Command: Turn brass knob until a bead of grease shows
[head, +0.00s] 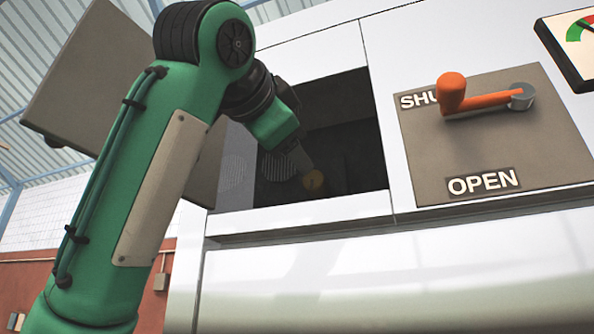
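My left arm comes in from the left and reaches into the opening. My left gripper (303,160) shows as a narrow grey finger slanting down to the right, with its tip just above and left of the knob. I cannot tell whether it touches the knob or how far apart its fingers are. No grease bead can be made out at this size. My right gripper is not in view.
The dark recess (350,140) has hard edges around my wrist. A grey-beige panel (85,75) stands out behind my arm at the left. Right of the opening, an orange lever (485,101) lies across a plate marked SHUT and OPEN, partly covering SHUT. A gauge (575,40) is at top right.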

